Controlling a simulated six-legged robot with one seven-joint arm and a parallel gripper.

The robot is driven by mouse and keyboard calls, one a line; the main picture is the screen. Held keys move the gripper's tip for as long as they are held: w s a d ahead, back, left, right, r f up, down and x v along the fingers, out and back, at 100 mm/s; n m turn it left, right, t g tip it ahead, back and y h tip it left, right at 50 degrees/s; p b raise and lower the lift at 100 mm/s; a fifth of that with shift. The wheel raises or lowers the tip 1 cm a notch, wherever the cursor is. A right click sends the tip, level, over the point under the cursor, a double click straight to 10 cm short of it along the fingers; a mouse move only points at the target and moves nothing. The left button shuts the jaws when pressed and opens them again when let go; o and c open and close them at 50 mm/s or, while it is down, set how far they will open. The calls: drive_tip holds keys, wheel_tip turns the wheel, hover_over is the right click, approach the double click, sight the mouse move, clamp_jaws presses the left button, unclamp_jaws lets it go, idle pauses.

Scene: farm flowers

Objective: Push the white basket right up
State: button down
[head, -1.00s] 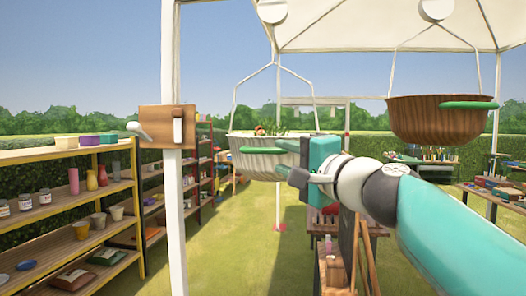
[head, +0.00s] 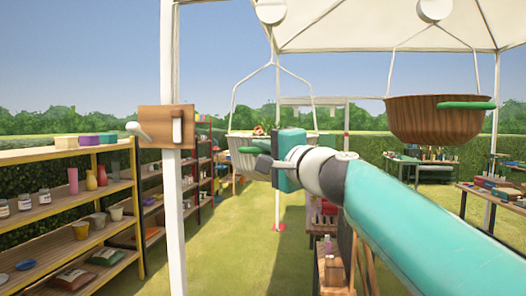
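The white basket (head: 241,155) hangs from a white wire hanger near the middle of the head view. Plants with a reddish spot (head: 258,131) show over its rim. My gripper (head: 262,164), with a teal body and dark grey fingers, overlaps the basket's front in the picture. It covers the basket's middle and right part, including most of its green handle. I cannot tell whether the fingers touch the basket, or whether they are open or shut. My teal arm reaches in from the lower right.
A brown wooden basket (head: 434,119) with a green handle hangs at the right. A post with a wooden lever panel (head: 167,126) stands left of centre. Shelves (head: 70,190) with pots and jars line the left. Tables stand at the right. Grass (head: 235,250) below is clear.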

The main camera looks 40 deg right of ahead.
wheel_tip(320, 180, up, 9)
drive_tip(key=shift+s+r, duration=0.15)
drive_tip(key=shift+r, duration=0.4)
drive_tip(key=c, duration=1.6)
unclamp_jaws()
drive_tip(key=shift+o, duration=0.7)
drive_tip(key=shift+f, duration=0.1)
drive_tip(key=s+a+f, duration=0.1)
drive_tip(key=s+f, duration=0.1)
drive_tip(key=s, duration=1.1)
drive_tip(key=shift+s+a, duration=0.25)
drive_tip(key=shift+a, duration=0.1)
drive_tip(key=shift+r, duration=0.1)
